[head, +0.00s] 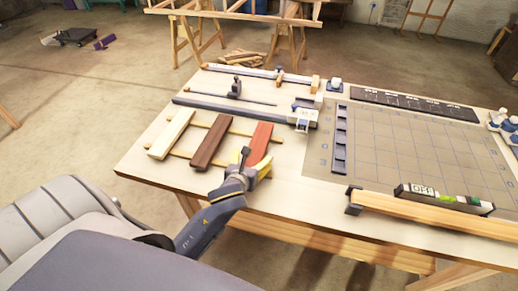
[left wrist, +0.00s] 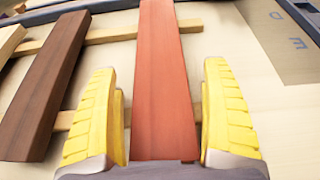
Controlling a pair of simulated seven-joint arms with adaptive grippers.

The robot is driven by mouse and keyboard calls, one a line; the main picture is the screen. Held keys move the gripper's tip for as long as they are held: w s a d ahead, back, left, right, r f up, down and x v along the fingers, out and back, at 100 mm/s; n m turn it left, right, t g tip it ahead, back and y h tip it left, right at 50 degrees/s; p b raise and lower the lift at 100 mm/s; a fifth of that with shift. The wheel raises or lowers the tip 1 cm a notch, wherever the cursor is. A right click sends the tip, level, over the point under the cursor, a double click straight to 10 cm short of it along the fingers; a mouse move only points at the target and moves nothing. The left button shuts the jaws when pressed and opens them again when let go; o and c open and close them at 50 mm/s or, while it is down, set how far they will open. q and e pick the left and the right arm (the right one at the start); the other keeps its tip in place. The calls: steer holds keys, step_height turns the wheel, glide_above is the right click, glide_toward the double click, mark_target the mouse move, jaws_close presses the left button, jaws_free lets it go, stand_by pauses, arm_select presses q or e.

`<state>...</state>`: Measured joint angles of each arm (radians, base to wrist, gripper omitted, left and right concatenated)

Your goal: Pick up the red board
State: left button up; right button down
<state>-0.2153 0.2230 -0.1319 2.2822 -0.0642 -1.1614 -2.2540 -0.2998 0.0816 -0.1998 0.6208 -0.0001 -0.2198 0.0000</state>
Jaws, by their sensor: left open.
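The red board (head: 259,144) lies on two thin light wooden strips on the table, to the right of the dark brown board (head: 210,141) and the pale board (head: 171,133). In the left wrist view the red board (left wrist: 164,75) runs lengthwise between the yellow fingers of my left gripper (left wrist: 163,115). The gripper is open, with a gap between each finger and the board. In the head view my left gripper (head: 254,163) is at the near end of the red board and hides part of it. My right gripper is not in view.
The brown board (left wrist: 45,85) is close to the left finger in the left wrist view. Clamps and a long metal bar (head: 235,109) lie behind the boards. A gridded cutting mat (head: 420,150) covers the right side. A level (head: 445,199) and a wooden beam (head: 430,214) are at the front right.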

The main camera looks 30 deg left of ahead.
arm_select(q)
steer(key=shift+w+f, duration=0.15)
steer(key=shift+w, duration=0.2)
steer(key=shift+a, duration=0.1)
steer(key=shift+c, duration=0.2)
steer(key=c, duration=1.4)
